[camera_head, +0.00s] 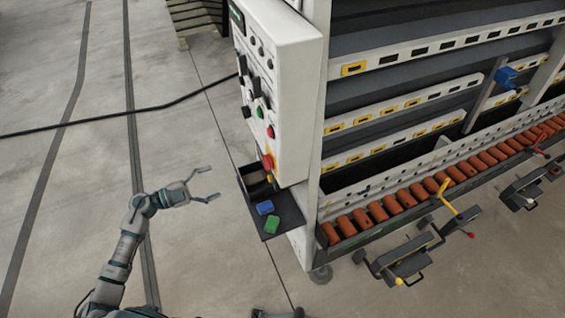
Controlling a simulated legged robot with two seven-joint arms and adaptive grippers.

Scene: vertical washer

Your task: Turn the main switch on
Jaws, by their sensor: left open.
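The white control panel box (290,75) stands upright at the machine's left end, its button face seen at a steep slant. A red switch on a yellow patch (267,161), low on that face, looks like the main switch; its turn position cannot be told. Several black knobs and a green and a red button sit above it. My left gripper (216,183) is open and empty, left of the panel and a little lower in the picture than the red switch, apart from it. Its fingers point right toward the panel.
A dark tray (284,232) under the panel holds a blue block (265,208) and a green block (272,224). The washer's orange rollers (378,211) and clamps (405,265) extend right. A black cable (110,118) runs in from the left.

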